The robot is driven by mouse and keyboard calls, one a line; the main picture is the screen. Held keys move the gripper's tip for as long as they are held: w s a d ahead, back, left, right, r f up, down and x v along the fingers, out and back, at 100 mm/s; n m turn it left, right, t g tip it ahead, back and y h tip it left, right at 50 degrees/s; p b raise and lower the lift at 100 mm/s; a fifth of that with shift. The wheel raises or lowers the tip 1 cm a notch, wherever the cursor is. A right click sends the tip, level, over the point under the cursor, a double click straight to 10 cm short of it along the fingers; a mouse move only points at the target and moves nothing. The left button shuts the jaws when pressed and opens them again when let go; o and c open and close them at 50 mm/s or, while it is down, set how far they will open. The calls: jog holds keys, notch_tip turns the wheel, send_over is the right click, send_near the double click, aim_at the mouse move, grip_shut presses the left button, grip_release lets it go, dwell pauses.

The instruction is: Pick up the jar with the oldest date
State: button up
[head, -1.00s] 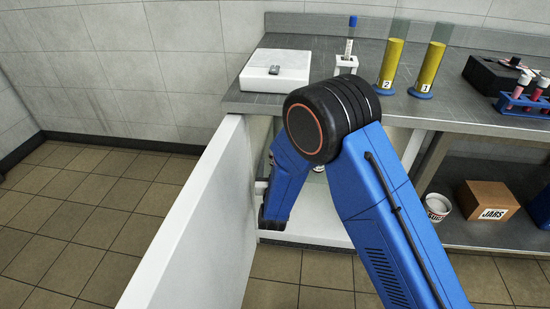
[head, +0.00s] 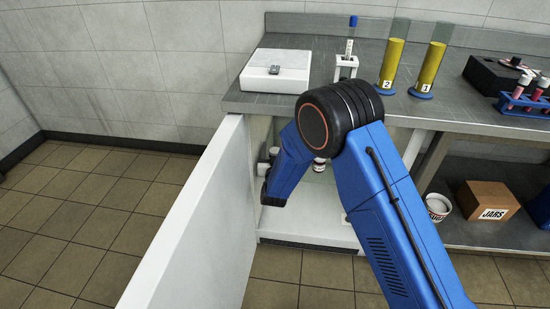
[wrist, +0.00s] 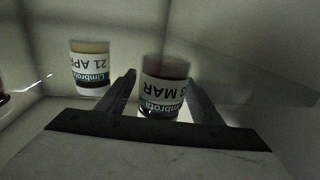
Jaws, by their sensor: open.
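My gripper (wrist: 160,82) is open in the wrist view, with one finger on each side of a jar (wrist: 163,90). This jar has dark red contents and a white label reading "MAR", its day number partly cut off. I cannot tell whether the fingers touch it. At the left edge part of another dark item (wrist: 3,97) shows. In the head view a jar (head: 319,165) shows in the cabinet beside my arm; my fingers are hidden there.
The cabinet's white door (head: 200,225) stands open to the left of my arm. The metal counter (head: 250,103) is above, with a white scale (head: 275,70) and two yellow cylinders. A cardboard box marked JARS (head: 487,198) sits on the lower shelf to the right.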

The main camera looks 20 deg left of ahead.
jog(key=c, duration=1.4)
jog(key=shift+o, duration=0.2)
